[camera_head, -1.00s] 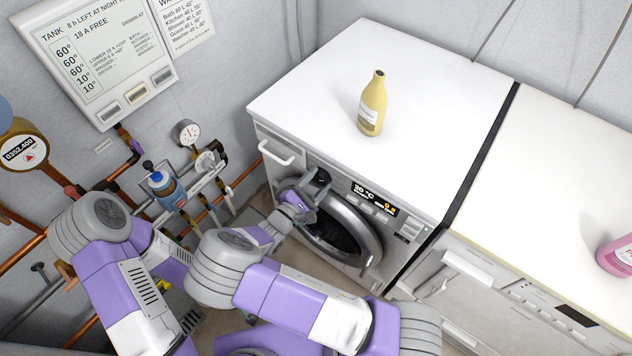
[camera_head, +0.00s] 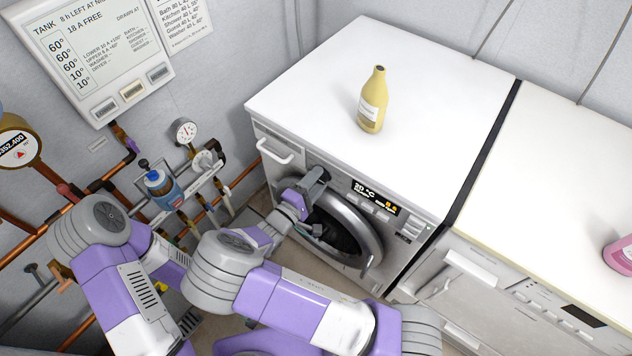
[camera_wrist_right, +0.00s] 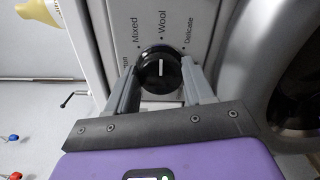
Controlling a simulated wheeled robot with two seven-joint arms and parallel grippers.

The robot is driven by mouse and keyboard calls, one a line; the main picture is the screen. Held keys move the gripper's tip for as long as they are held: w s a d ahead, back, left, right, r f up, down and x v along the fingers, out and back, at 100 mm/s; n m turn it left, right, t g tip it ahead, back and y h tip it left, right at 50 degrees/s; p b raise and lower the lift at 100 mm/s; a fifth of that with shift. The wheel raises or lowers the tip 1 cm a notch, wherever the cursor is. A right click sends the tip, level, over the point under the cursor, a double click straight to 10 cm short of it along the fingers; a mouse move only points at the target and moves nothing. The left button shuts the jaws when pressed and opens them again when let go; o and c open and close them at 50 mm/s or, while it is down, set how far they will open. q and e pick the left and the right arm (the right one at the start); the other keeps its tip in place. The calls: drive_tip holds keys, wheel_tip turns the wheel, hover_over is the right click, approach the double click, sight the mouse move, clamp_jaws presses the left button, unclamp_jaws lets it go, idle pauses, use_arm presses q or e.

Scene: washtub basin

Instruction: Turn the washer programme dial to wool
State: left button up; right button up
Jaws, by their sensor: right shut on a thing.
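The washer (camera_head: 300,95) is white, with a silver front panel, in the head view. Its programme dial (camera_wrist_right: 160,70) is a round black knob with a white line, in the right wrist view. The line stands upright in the picture, in line with the dot under the Wool label (camera_wrist_right: 166,24). Mixed is printed to its left and Delicate to its right. My right gripper (camera_wrist_right: 160,80) is shut on the dial, one finger on each side. In the head view my right gripper (camera_head: 320,176) is at the front panel and hides the dial. My left gripper is out of view.
A yellow bottle (camera_head: 373,102) stands on the washer top. The panel has a lit display (camera_head: 376,197), and the round door (camera_head: 345,235) is below. A second white machine (camera_head: 560,170) stands to the right, with a pink bottle (camera_head: 620,253). Pipes and gauges line the left wall.

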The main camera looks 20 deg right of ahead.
idle(0.4)
drive_tip(key=o, duration=1)
drive_tip(key=shift+o, duration=0.2)
drive_tip(key=p+v, duration=0.1)
drive_tip(key=v, duration=0.6)
drive_tip(key=shift+s+a+p, duration=0.2)
drive_tip(key=shift+a+p, duration=0.1)
drive_tip(key=shift+p, duration=0.05)
